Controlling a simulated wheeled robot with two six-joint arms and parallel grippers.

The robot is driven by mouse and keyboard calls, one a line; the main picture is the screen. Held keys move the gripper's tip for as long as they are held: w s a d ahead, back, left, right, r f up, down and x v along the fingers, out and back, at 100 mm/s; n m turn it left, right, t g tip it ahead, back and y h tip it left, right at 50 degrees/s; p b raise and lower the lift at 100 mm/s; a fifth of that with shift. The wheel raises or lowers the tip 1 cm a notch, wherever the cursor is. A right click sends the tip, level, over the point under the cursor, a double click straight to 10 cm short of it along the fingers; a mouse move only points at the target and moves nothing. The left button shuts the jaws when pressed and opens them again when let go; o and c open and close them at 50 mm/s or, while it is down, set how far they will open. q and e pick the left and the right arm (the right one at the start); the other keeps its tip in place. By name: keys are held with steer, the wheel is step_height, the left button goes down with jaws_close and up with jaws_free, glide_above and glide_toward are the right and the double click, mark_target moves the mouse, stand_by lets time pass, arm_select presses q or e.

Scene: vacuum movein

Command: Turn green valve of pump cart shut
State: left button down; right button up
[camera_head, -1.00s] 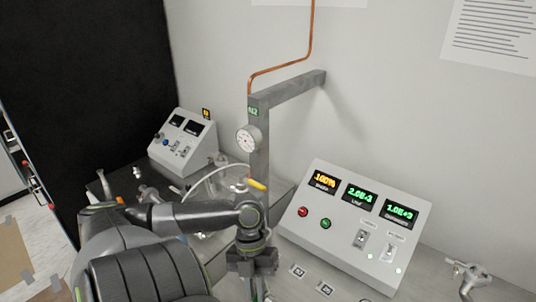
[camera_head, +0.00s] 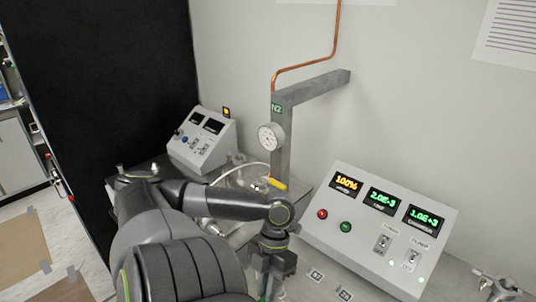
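A yellow valve handle (camera_head: 277,184) sits low on the grey post, just behind my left arm's wrist. My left gripper (camera_head: 268,285) points down near the bottom edge, in front of the white control box. Its fingertips are cut off or too dark to judge, and I cannot tell whether it holds anything. My arm hides part of the metal cart top (camera_head: 238,236) and its fittings. My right gripper is not in view.
A white control box (camera_head: 330,240) with displays and red and green buttons stands to the right. A smaller control box (camera_head: 203,143) stands behind left. A grey post (camera_head: 281,150) carries a round gauge (camera_head: 271,137). A metal fitting (camera_head: 497,289) is at lower right.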

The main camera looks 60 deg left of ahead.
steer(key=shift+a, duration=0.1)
arm_select(q)
steer(key=c, duration=1.4)
jaws_free()
steer(key=shift+c, duration=0.2)
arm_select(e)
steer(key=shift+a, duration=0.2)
